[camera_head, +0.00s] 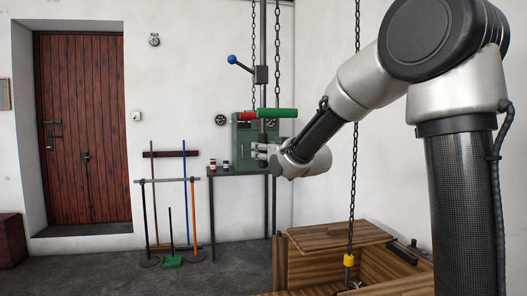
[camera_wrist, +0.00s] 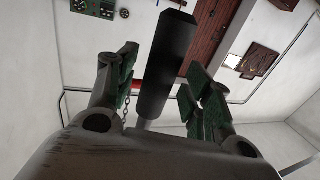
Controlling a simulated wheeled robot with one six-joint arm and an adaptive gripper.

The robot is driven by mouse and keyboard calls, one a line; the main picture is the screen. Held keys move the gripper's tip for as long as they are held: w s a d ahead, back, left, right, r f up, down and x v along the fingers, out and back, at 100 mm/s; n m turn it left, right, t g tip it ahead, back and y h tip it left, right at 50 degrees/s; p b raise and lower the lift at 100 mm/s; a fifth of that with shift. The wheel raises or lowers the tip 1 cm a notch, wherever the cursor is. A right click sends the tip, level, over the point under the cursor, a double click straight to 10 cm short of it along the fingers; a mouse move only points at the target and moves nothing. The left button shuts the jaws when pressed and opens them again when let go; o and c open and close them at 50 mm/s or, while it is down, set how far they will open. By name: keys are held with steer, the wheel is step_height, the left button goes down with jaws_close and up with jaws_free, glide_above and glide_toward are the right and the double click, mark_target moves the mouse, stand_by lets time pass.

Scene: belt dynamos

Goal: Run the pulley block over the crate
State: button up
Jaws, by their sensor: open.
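My gripper (camera_head: 262,150) is open, at the lower end of a hanging dark rod (camera_head: 263,40) with a red and green crossbar (camera_head: 284,113). In the wrist view a thick black bar (camera_wrist: 166,60) stands between the green-padded fingers (camera_wrist: 160,90); I cannot tell whether they touch it. A lever with a blue knob (camera_head: 232,59) juts left from a small box (camera_head: 261,75) on the rod. The wooden crate (camera_head: 385,270) is at the lower right, partly cut off. I cannot identify the pulley block for certain.
Brooms and tools (camera_head: 170,215) stand by the wall near a red wooden door (camera_head: 83,130). A lidlike board (camera_head: 335,234) lies on the crate. The floor (camera_head: 95,265) at lower left is clear.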

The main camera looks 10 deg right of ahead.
steer(key=v, duration=1)
steer(key=shift+s, duration=0.25)
steer(key=shift+d+f, duration=0.1)
stand_by(0.3)
steer(key=s+d+f+g+h, duration=0.2)
steer(key=s+f+g, duration=0.3)
steer(key=f, duration=0.3)
steer(key=s+d+f+g+h, duration=0.1)
steer(key=s+d+f+g, duration=0.3)
steer(key=f, duration=0.4)
steer(key=s+d+m+g, duration=0.1)
steer(key=s+d+g, duration=0.1)
steer(key=s, duration=0.9)
steer(key=s+d+m+g+h, duration=0.1)
steer(key=s+d+m+g, duration=0.1)
steer(key=s, duration=1)
steer(key=shift+s+d+h, duration=0.15)
steer(key=shift+d+h, duration=0.15)
steer(key=shift+d, duration=0.6)
